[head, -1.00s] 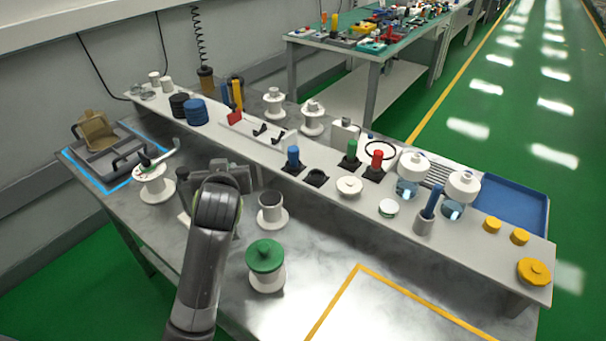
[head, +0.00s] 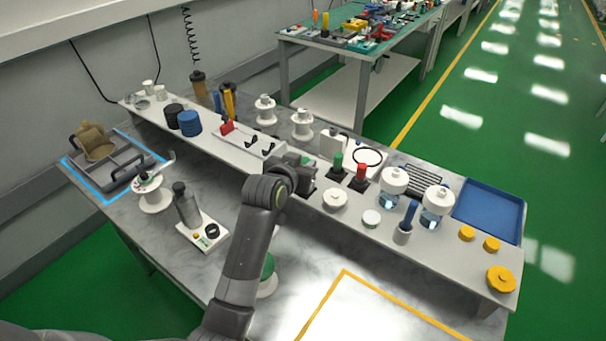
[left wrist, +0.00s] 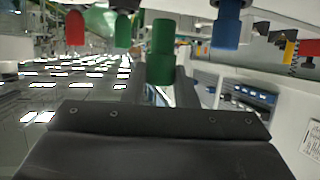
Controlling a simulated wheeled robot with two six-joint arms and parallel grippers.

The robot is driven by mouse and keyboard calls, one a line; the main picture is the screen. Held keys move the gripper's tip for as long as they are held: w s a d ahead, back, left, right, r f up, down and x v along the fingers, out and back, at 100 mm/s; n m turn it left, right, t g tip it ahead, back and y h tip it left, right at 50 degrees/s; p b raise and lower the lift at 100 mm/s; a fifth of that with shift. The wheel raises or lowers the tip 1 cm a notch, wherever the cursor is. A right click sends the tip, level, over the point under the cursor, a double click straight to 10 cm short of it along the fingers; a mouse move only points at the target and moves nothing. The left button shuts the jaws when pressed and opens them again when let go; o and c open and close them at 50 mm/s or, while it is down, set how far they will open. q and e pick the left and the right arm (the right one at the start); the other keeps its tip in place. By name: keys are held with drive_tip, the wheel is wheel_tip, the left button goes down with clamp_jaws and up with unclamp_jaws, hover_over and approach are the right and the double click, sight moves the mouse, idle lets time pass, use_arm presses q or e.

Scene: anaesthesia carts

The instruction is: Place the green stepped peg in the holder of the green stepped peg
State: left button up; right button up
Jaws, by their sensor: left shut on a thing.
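My left gripper (head: 303,182) is over the long raised shelf (head: 400,219), at the row of pegs. In the left wrist view, my gripper (left wrist: 161,82) is shut on the green stepped peg (left wrist: 160,52), which has a wide part and a narrower part. The peg's narrower end points toward the shelf, which shows upside down there. The head view hides this peg behind the gripper. The empty dark holder seen earlier between the blue and green pegs is covered by the gripper, so I cannot tell whether the peg touches it. My right gripper is out of view.
Another green peg (head: 338,162) and a red peg (head: 362,171) stand in black holders close to my gripper. A blue peg (left wrist: 227,27) shows on its other side.

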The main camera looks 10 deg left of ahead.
use_arm(q)
wheel_tip(320, 180, down, 3)
drive_tip(key=shift+f+p, duration=0.2)
drive_tip(key=shift+p, duration=0.1)
drive_tip(key=shift+f, duration=0.25)
drive_tip(key=shift+f, duration=0.15)
drive_tip(key=o, duration=1)
drive_tip(key=shift+s, duration=0.1)
drive_tip(key=b+v, duration=0.1)
drive_tip(key=v, duration=1.1)
drive_tip(key=shift+b, duration=0.3)
